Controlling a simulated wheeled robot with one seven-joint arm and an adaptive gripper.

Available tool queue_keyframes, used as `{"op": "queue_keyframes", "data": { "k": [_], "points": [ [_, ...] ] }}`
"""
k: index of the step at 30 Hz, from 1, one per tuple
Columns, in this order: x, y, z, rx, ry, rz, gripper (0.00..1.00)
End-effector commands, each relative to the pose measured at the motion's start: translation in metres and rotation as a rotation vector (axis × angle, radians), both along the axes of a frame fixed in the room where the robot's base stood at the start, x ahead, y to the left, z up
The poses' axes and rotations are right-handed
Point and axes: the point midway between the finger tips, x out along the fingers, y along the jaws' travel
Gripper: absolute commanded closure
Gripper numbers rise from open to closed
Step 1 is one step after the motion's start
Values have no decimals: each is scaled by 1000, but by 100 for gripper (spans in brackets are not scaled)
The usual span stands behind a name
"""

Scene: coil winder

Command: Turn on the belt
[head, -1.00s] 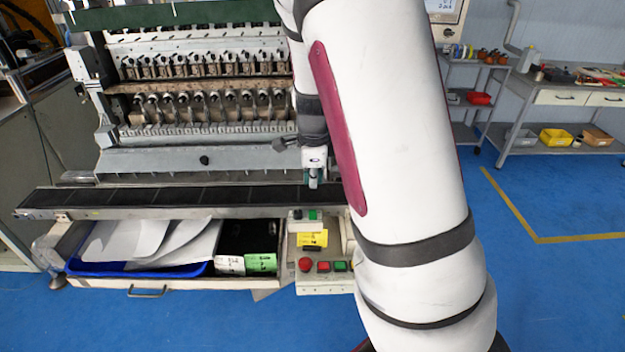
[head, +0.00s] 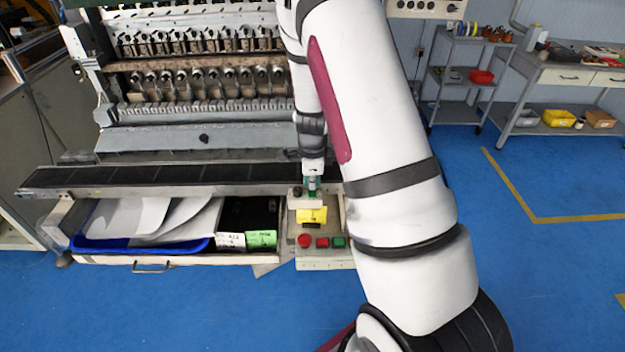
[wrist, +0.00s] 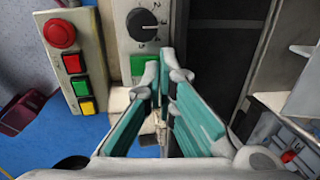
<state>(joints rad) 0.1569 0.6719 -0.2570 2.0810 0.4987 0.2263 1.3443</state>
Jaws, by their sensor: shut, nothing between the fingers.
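The dark conveyor belt (head: 150,178) runs along the front of the winding machine in the head view. A small grey control box (head: 294,203) sits at its right end. In the wrist view that box carries a black rotary knob (wrist: 142,24) with a green button (wrist: 139,64) below it. My gripper (head: 312,192) points down at this box. Contact cannot be told, and a fingertip covers part of the button's edge.
A lower panel has a red mushroom button (head: 305,240), a red button (head: 322,242) and a green button (head: 339,242). The wrist view also shows a yellow button (wrist: 87,105) there. An open drawer (head: 110,258) with papers lies left. Blue floor is clear on the right.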

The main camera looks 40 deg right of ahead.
Motion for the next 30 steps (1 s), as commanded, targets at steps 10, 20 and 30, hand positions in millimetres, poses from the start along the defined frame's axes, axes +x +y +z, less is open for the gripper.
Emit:
{"op": "queue_keyframes", "data": {
  "k": [10,20,30],
  "points": [
    [7,-2,-10,39,60,0,100],
    [3,-1,-7,50,75,1,100],
    [-9,6,-4,52,77,1,100]
  ]
}}
